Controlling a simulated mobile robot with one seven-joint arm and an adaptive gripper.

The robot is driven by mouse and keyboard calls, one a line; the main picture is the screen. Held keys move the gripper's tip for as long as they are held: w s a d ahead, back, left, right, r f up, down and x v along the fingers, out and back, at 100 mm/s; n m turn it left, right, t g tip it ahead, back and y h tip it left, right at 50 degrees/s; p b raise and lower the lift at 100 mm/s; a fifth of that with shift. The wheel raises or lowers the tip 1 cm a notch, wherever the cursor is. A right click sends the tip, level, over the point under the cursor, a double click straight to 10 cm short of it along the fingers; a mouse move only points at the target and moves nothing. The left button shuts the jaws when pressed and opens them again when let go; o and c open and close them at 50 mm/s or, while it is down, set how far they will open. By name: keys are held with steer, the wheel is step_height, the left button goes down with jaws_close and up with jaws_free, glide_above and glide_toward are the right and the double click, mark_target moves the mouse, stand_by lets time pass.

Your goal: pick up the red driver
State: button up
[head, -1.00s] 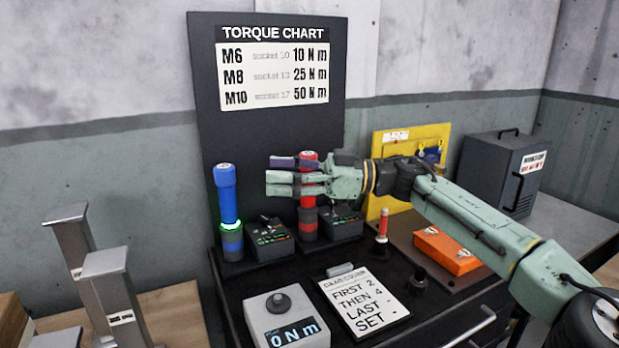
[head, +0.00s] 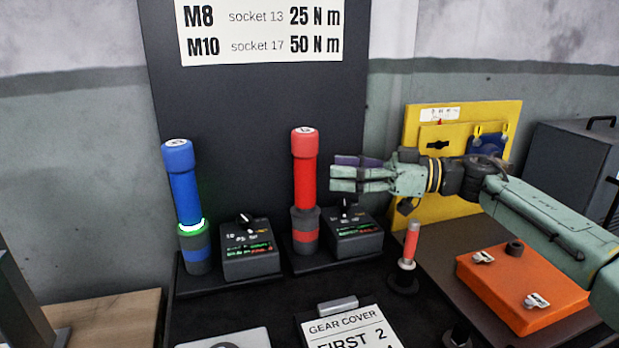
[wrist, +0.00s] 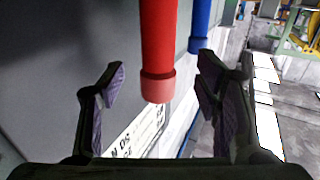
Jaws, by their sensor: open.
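The red driver (head: 304,185) stands upright in a dark holder beside a small control box, in the middle of the head view. My gripper (head: 335,175) is level with the driver's red shaft and just to its right, with its fingers pointing left toward it. In the wrist view the red driver (wrist: 158,50) shows between the two spread fingers (wrist: 160,95), with its wider end cap lowest in the picture. The fingers are open and do not appear to touch the driver.
A blue driver (head: 183,185) with a lit green ring stands to the left. Control boxes (head: 250,250) sit beside the drivers. A small red-handled tool (head: 411,240) and an orange case (head: 520,285) are to the right, before a yellow board (head: 415,120). A dark panel rises behind.

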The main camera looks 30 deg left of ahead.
mark_target(306, 167)
steer(key=shift+x, duration=1.15)
steer(key=p+x, duration=0.1)
steer(key=x, duration=0.1)
steer(key=p+x, duration=0.1)
steer(key=x, duration=0.2)
steer(key=shift+a+f, duration=0.25)
steer(key=shift+a, duration=0.05)
steer(key=shift+c, duration=0.2)
steer(key=shift+r, duration=0.1)
jaws_close()
